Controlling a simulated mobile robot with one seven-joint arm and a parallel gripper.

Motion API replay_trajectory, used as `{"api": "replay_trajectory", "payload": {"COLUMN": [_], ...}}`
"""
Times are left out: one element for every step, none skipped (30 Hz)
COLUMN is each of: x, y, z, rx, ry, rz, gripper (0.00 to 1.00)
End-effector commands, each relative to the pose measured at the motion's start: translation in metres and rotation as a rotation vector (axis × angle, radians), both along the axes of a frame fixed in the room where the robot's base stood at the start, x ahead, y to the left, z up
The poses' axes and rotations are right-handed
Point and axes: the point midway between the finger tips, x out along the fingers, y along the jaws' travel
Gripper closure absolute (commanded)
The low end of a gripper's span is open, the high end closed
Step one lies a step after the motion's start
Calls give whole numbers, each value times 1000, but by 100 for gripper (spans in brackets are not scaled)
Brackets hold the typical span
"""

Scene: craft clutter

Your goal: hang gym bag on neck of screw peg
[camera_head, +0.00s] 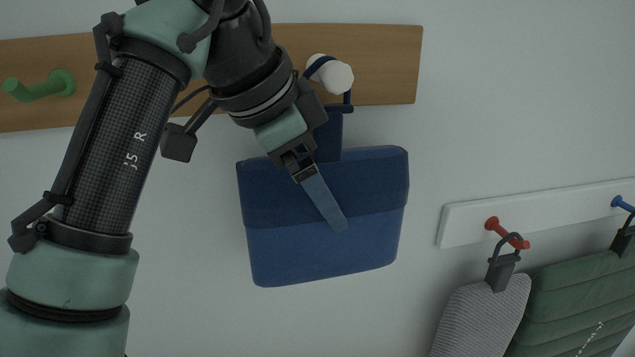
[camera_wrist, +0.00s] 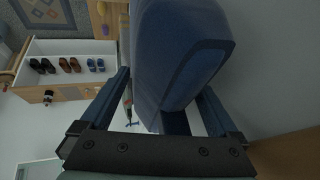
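The blue gym bag (camera_head: 325,252) hangs below a white round-headed peg (camera_head: 337,78) on the wooden board. Its dark blue loop (camera_head: 317,66) passes over the peg behind the head and comes down on the right. The bag tilts slightly. My gripper (camera_head: 336,222) is at the bag's upper part, with one finger visible across its front; the other finger is hidden behind the bag. In the wrist view the bag (camera_wrist: 175,60) stands between the two spread fingers, with a clear gap to the left finger. The gripper is open. My arm hides part of the board.
The wooden board (camera_head: 392,65) also bears a green peg (camera_head: 40,87) at left. A white rail (camera_head: 465,225) at lower right has a red peg (camera_head: 505,232) holding a grey item (camera_head: 482,318), and a green quilted item (camera_head: 575,300). The wrist view shows a shoe shelf (camera_wrist: 75,47).

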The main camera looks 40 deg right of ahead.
Motion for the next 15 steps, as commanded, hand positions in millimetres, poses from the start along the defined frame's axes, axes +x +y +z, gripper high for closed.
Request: {"api": "replay_trajectory", "payload": {"x": [0,0,0,0,0,0,0,0,0,0,0,1,1,1,0], "y": [0,0,0,0,0,0,0,0,0,1,1,3,4,6,9], "z": [0,0,0,0,0,0,0,0,0,1,2,4,6,9,13], "rx": [0,0,0,0,0,0,0,1,1,0,0,0,0,0,-1], "ry": [-1,-1,-1,-1,-1,-1,-1,0,0,-1,-1,-1,-2,-2,-3], "rz": [0,0,0,0,0,0,0,0,1,2,2,2,2,3,2], "gripper": [0,0,0,0,0,0,0,0,0,0,0,0,0,0,0]}}
